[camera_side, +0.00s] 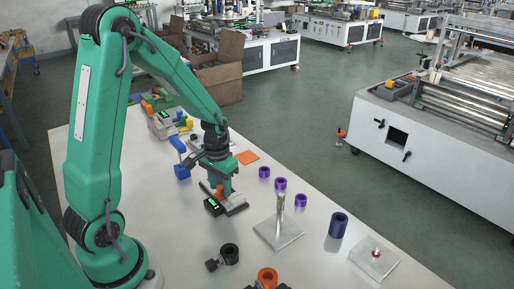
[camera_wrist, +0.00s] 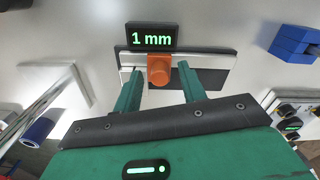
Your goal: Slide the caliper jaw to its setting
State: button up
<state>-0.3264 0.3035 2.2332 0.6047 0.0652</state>
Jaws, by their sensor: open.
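The caliper is a dark and silver bar (camera_wrist: 214,78) lying on the pale table, with an orange slider knob (camera_wrist: 159,70) near its middle. Its black display (camera_wrist: 151,37) reads "1 mm" in green. My gripper (camera_wrist: 160,76) is open, with one green finger on each side of the knob and a gap at each side. In the side view my gripper (camera_side: 221,191) is low over the caliper (camera_side: 236,206) and hides part of it. The lit display (camera_side: 213,207) shows there too, at the caliper's near left end.
To the right are purple rings (camera_side: 264,172), a metal post on a plate (camera_side: 279,228) and a dark blue cylinder (camera_side: 338,226). A black collar (camera_side: 229,254) lies in front.

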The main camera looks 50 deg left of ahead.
grip_shut()
jog(key=shift+a, duration=2.75)
grip_release()
